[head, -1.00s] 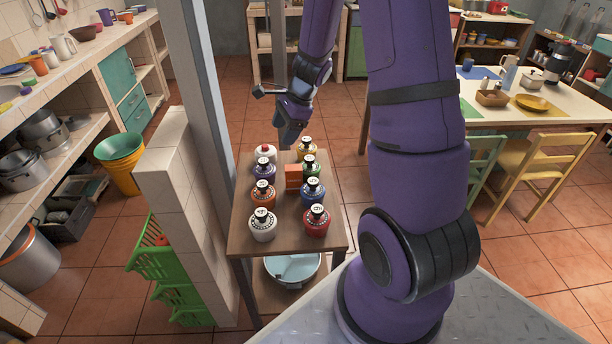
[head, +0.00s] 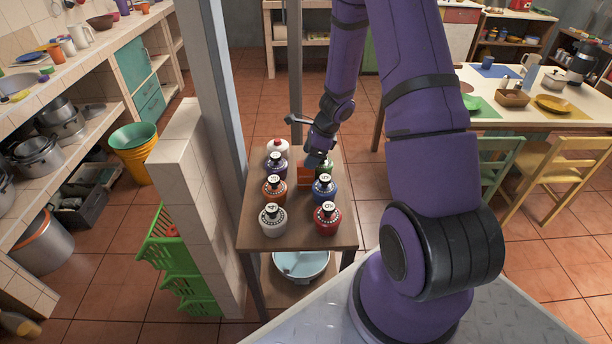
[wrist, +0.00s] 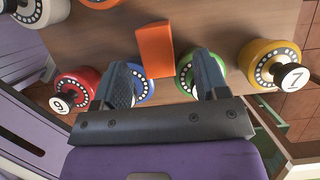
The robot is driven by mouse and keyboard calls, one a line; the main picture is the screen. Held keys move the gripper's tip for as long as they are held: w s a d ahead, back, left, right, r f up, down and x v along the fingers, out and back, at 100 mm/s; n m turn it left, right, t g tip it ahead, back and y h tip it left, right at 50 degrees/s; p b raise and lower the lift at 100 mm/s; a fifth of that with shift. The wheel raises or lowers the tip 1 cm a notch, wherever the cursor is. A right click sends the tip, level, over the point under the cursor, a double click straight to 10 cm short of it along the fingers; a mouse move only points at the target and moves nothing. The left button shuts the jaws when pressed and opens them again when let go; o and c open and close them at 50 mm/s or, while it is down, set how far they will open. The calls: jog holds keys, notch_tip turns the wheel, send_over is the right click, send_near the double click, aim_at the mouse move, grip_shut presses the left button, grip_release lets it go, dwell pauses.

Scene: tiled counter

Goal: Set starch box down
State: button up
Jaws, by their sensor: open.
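The orange box, which I take as the starch box (head: 304,174), stands on the small wooden table (head: 295,237) between two rows of bottles. It also shows in the wrist view (wrist: 154,48), just beyond my fingertips. My gripper (head: 317,157) is over the far part of the table, just above and right of the box in the head view. In the wrist view my gripper (wrist: 163,78) has its fingers spread apart with nothing between them. The arm hides part of the far right bottles in the head view.
Several round bottles flank the box: red (wrist: 76,84), blue (wrist: 141,86), green (wrist: 187,70) and yellow (wrist: 268,62) show close to my fingers. A tiled half wall (head: 185,165) and a grey post (head: 215,90) stand left of the table.

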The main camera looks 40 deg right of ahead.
aim_at(306, 175)
jog(key=shift+x, duration=2.3)
jog(key=shift+s, duration=0.15)
jog(key=shift+c, duration=0.5)
jog(key=c, duration=1)
jog(key=shift+c, duration=0.2)
